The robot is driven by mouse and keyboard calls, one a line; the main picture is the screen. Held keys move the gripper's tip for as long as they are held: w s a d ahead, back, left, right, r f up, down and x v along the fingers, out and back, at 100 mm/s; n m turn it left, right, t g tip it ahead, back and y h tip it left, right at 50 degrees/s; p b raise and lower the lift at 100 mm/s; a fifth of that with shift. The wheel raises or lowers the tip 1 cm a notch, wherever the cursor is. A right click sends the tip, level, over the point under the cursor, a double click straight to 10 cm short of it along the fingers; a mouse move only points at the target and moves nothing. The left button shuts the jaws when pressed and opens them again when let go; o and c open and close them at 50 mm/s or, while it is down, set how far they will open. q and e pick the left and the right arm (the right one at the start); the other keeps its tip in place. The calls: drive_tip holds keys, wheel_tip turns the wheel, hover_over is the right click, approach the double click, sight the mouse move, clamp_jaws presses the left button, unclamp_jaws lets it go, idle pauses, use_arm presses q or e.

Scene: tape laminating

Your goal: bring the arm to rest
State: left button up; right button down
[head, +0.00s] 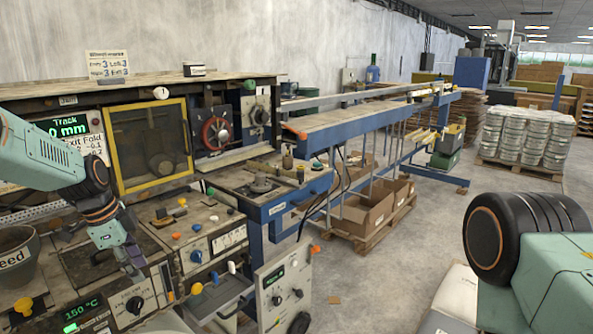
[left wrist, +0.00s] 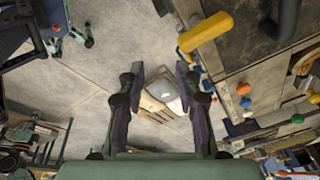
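My left arm comes in from the left in the head view, with its pale green link in front of the laminating machine (head: 222,202). My left gripper (head: 134,268) points down in front of the lower control boxes, near the box with the "150 °C" display (head: 85,308). In the left wrist view the two fingers of this gripper (left wrist: 162,82) stand apart with nothing between them. They are open and empty above the floor. My right arm shows only as a thick link at the lower right of the head view. Its gripper is out of frame.
A bucket (head: 17,262) marked "eed" stands at the left edge. A yellow-framed window (head: 150,145) and a red handwheel (head: 216,133) sit on the machine. Cardboard boxes (head: 362,210) stand on a pallet under the long blue table (head: 370,121). Grey floor (head: 400,262) lies open in the middle.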

use_arm(q)
drive_tip(key=s+d+f+n+t+y+b, duration=0.15)
drive_tip(key=s+f+n, duration=0.25)
drive_tip(key=f, duration=0.5)
drive_tip(key=s+d+f+n+b, duration=0.3)
drive_tip(key=s+f+n, duration=0.1)
drive_tip(key=f, duration=0.4)
drive_tip(key=s+d+f+n+t+b, duration=0.1)
drive_tip(key=s+d+f+n+b, duration=0.15)
drive_tip(key=s+f+n, duration=0.45)
drive_tip(key=s+d+f+g+b, duration=0.1)
drive_tip(key=s+f+b, duration=0.2)
drive_tip(key=s+f, duration=0.3)
drive_tip(key=s+d+f+g+b, duration=0.2)
drive_tip(key=s+f, duration=0.3)
drive_tip(key=s, duration=0.7)
drive_tip(key=s+d+f+g+b, duration=0.1)
drive_tip(key=s+f+b, duration=0.3)
drive_tip(key=s, duration=0.5)
wheel_tip(320, 180, down, 3)
drive_tip(key=shift+d+r, duration=0.2)
drive_tip(key=shift+d, duration=0.05)
drive_tip(key=shift+s+g+y, duration=0.1)
drive_tip(key=shift+g+y, duration=0.15)
